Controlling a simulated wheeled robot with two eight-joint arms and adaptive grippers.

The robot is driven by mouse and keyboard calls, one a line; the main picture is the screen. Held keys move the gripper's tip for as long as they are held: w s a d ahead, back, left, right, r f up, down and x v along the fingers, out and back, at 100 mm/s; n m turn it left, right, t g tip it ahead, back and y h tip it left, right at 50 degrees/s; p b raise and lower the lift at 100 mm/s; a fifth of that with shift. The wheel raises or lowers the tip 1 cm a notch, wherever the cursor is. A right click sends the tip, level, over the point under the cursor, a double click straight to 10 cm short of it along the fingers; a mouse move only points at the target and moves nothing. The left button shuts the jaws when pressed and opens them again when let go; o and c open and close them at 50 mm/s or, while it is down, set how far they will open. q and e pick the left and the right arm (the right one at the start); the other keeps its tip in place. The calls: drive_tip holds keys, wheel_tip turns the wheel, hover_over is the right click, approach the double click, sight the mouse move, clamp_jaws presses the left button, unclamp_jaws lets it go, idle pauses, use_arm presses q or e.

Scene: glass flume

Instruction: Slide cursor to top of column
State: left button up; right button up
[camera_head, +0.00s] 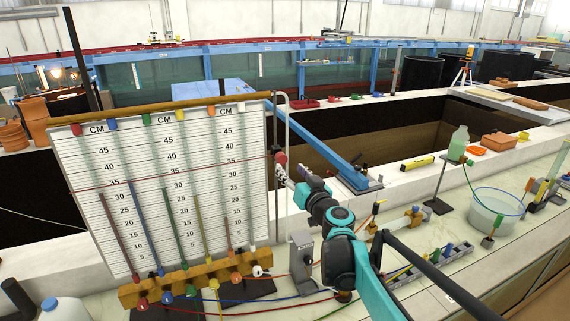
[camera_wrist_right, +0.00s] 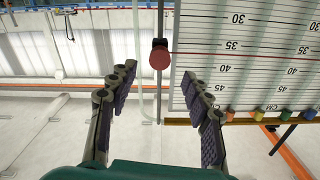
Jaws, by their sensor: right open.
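The cursor is a thin red line across the white scale board (camera_head: 90,175), with a red knob (camera_head: 281,157) at the board's right edge. The line crosses the scale close to the 35 marks, below the board's top. My right gripper (camera_head: 281,174) is just below the knob in the head view. In the right wrist view, where the scale appears inverted, the red knob (camera_wrist_right: 159,59) sits on a thin upright rod. The open fingers of my right gripper (camera_wrist_right: 162,80) are spread to either side of the knob's line, apart from it. My left gripper is out of view.
A wooden rail (camera_head: 190,103) with coloured clips runs along the board's top. Coloured tubes rise from a wooden manifold (camera_head: 190,282) below the board. A bent pale pipe (camera_head: 289,120) stands beside the knob. A blue beam (camera_head: 320,145) slopes behind it. Bench items lie right.

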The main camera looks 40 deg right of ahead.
drive_tip(key=shift+v, duration=1.65)
